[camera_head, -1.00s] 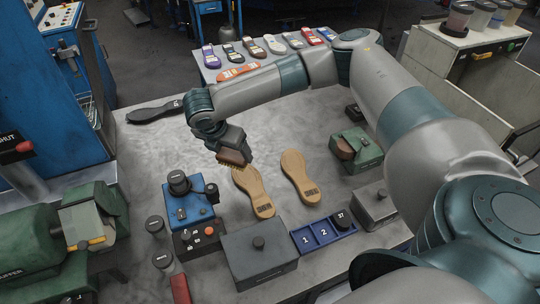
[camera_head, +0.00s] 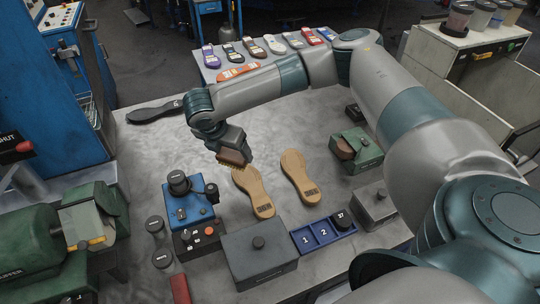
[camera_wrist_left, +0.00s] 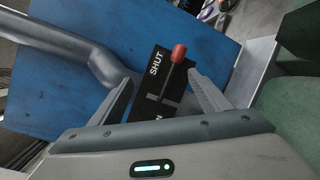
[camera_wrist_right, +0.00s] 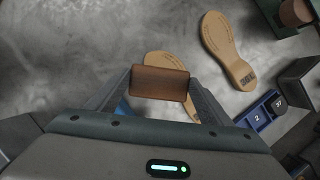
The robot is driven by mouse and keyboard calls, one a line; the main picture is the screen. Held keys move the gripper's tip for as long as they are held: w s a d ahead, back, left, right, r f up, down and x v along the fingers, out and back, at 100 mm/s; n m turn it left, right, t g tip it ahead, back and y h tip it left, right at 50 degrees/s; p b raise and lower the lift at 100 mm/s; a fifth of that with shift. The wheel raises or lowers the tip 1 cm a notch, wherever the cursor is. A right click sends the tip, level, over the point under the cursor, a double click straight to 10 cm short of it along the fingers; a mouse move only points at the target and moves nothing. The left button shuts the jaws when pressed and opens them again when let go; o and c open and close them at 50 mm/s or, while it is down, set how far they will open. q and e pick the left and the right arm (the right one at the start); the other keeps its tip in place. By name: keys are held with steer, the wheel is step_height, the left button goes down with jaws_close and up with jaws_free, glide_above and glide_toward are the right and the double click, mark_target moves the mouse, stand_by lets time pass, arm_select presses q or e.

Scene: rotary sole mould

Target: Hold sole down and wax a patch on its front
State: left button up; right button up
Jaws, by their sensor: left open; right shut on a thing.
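Two tan soles lie flat on the grey table. In the head view the left sole (camera_head: 254,192) is under and beside my right gripper, and the right sole (camera_head: 300,177) lies apart from it. My right gripper (camera_head: 233,154) is shut on a wooden-backed brush (camera_head: 234,160), held bristles down at the left sole's upper end. In the right wrist view the brush back (camera_wrist_right: 160,83) hides part of that sole (camera_wrist_right: 165,61). I cannot tell whether the bristles touch it. My left gripper (camera_wrist_left: 162,92) shows only in its wrist view, open around a red-knobbed lever (camera_wrist_left: 178,54) beside a SHUT label.
A blue device (camera_head: 187,207), a grey lidded box (camera_head: 259,254) and a blue numbered tray (camera_head: 322,234) stand at the front. A green box (camera_head: 357,150) stands at right. Several coloured soles line the back rack (camera_head: 205,73). A dark sole (camera_head: 153,111) lies at left.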

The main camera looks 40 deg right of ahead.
arm_select(q)
steer(key=s+d+m+g+h, duration=0.25)
steer(key=s+d, duration=0.25)
steer(key=d, duration=0.4)
steer(key=s+d+f+m+g+h, duration=0.1)
steer(key=s+d+g+h, duration=0.2)
steer(key=d, duration=0.5)
steer(key=s+d+m+g+h, duration=0.1)
steer(key=s+d+g, duration=0.1)
steer(key=s+d, duration=0.55)
steer(key=s+d+f+m+g+y, duration=0.3)
steer(key=s+d+f+m+g, duration=0.15)
steer(key=s+d, duration=0.75)
steer(key=s+d+f+m+g+y, duration=0.2)
steer(key=s+d+f+m+g, duration=0.3)
steer(key=s+d, duration=0.7)
steer(key=m+t+y, duration=0.6)
steer(key=t+y, duration=0.1)
steer(key=y, duration=0.3)
glide_toward(263, 204)
steer(key=v, duration=0.3)
steer(key=shift+s+r, duration=0.1)
steer(key=shift+s, duration=0.05)
steer(key=x, duration=1.2)
